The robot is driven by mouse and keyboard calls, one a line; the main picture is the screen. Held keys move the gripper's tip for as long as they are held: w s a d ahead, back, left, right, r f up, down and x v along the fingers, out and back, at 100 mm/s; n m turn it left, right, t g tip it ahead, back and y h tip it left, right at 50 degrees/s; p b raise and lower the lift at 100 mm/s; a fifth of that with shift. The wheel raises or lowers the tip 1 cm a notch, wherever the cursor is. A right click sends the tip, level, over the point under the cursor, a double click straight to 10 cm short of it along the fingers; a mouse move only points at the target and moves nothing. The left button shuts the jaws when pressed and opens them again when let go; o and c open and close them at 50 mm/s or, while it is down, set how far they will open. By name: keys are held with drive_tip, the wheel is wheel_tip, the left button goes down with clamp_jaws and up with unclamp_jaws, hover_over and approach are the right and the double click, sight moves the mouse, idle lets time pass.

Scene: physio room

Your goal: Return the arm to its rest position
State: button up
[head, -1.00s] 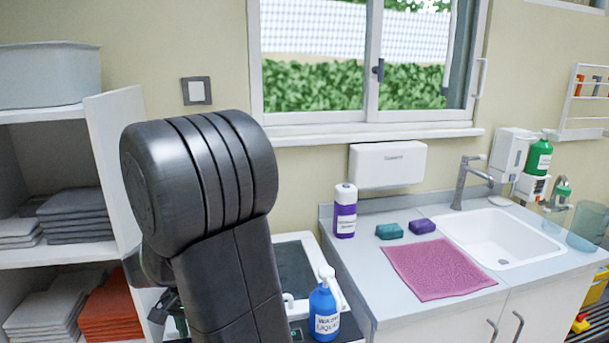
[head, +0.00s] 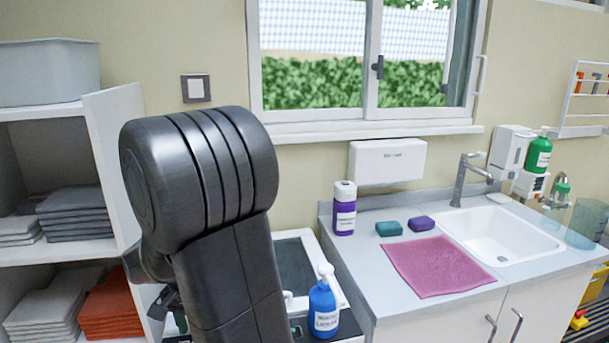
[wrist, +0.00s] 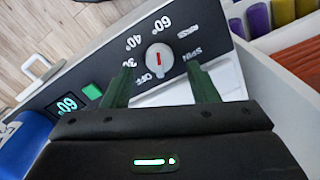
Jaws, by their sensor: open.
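My black arm fills the left middle of the head view, folded upward. My gripper is mostly hidden behind it there. In the wrist view my gripper (wrist: 160,88) is open, its two green fingers apart with nothing held between them. Beyond the fingertips is a dark control panel (wrist: 88,70) with a white round knob (wrist: 158,58) that has a red mark. Labels OFF, 30, 40, 60, RINSE and SPIN ring the knob. A green button (wrist: 92,91) and a display (wrist: 67,104) reading 60° are also on the panel.
A blue pump bottle (head: 324,305) stands close right of my arm. Shelves with folded towels (head: 75,213) are at the left.

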wheel_tip(320, 180, up, 11)
wheel_tip(320, 180, down, 14)
drive_tip(key=shift+f, duration=0.1)
drive_tip(key=n+b, duration=0.1)
drive_tip(key=n, duration=0.4)
drive_tip(key=shift+n, duration=0.4)
drive_tip(key=n+b, duration=0.1)
drive_tip(key=n, duration=0.4)
drive_tip(key=n+b, duration=0.1)
drive_tip(key=n, duration=0.4)
drive_tip(key=shift+n, duration=0.4)
drive_tip(key=n+b, duration=0.1)
drive_tip(key=n, duration=0.4)
drive_tip(key=shift+s+b, duration=0.1)
drive_tip(key=shift+b, duration=0.25)
